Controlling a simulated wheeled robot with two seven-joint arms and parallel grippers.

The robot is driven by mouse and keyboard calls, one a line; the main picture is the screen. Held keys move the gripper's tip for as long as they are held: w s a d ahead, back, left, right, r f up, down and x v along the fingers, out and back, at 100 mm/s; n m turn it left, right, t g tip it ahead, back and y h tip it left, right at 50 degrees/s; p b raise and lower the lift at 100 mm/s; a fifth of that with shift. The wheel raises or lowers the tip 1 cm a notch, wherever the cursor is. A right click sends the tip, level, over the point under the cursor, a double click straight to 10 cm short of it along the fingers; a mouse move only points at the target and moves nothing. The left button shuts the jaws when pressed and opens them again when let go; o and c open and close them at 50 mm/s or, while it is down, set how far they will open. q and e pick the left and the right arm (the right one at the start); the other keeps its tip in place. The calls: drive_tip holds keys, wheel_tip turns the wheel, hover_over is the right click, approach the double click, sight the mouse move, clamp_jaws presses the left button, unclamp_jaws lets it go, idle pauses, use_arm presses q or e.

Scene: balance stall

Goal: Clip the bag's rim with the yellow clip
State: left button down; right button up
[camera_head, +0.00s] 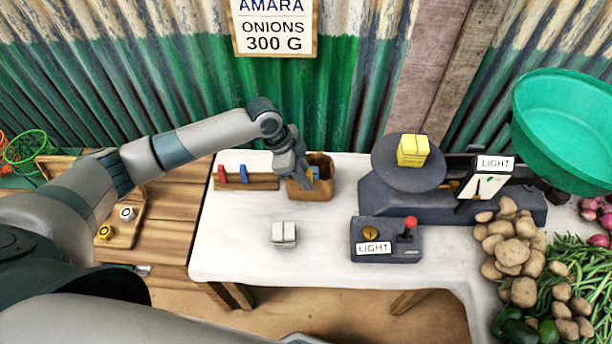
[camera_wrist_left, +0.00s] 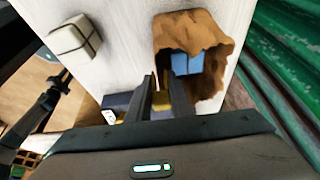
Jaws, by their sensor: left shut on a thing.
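The brown paper bag (camera_head: 322,188) stands open at the back of the white table, with a ragged rim and blue contents; it also shows in the left wrist view (camera_wrist_left: 212,38). My left gripper (camera_head: 306,178) is at the bag's near left side. It is shut on the yellow clip (camera_wrist_left: 162,97), which shows between the fingers in the left wrist view. The fingers largely hide the clip, and I cannot tell whether it touches the rim. My right gripper is not clearly in view.
A wooden rack (camera_head: 262,182) with a red and a blue clip stands left of the bag. A pale block (camera_head: 284,233) lies in front. Right are a switch box (camera_head: 372,232) and a scale (camera_head: 400,199) bearing a yellow block (camera_head: 413,150). Potatoes (camera_head: 512,250) lie farther right.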

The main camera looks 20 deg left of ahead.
use_arm(q)
drive_tip(key=c, duration=1.5)
unclamp_jaws()
drive_tip(key=b+v, duration=0.3)
drive_tip(key=v, duration=1.4)
drive_tip(key=shift+s+a+r+b, duration=0.1)
drive_tip(key=shift+a+r+b, duration=0.05)
drive_tip(key=shift+b, duration=0.2)
wheel_tip(320, 180, up, 7)
drive_tip(key=p, duration=0.8)
